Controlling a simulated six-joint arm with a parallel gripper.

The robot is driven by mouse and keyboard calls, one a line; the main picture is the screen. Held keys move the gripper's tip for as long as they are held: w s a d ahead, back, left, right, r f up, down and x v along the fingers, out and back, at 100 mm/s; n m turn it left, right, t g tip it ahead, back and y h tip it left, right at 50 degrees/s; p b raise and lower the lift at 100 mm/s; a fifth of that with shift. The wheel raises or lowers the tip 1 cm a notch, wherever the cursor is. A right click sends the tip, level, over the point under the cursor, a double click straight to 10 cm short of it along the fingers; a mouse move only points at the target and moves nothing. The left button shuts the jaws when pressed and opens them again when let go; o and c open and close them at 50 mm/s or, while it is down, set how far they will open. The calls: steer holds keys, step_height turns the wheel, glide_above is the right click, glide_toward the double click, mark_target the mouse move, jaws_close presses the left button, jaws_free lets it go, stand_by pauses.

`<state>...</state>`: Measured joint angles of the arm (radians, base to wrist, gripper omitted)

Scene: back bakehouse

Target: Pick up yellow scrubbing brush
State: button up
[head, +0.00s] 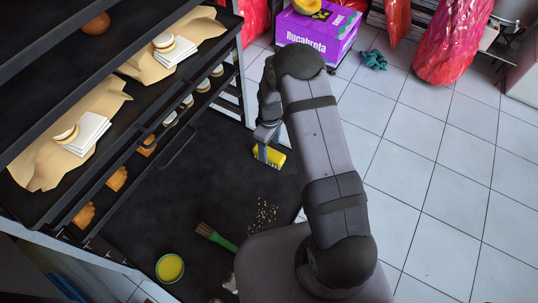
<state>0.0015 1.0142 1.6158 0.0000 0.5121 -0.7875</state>
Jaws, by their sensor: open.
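The yellow scrubbing brush (270,156) lies on the dark floor mat (215,170), near the mat's right edge in the head view. It has a yellow body and a paler bristle side. My gripper (262,143) is right above or at the brush, and its fingers overlap the brush's upper left part in the picture. The jaws are open. I cannot tell whether the fingers touch the brush or stand around it. Part of the brush is hidden behind the fingers.
A dark rack (165,140) with trays of bread and paper stands on the left. A purple box (316,35) stands behind.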

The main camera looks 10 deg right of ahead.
mark_target(269, 152)
steer(key=shift+a+f, duration=0.15)
steer(key=shift+f, duration=2.15)
steer(key=shift+w, duration=0.1)
steer(key=c, duration=1.2)
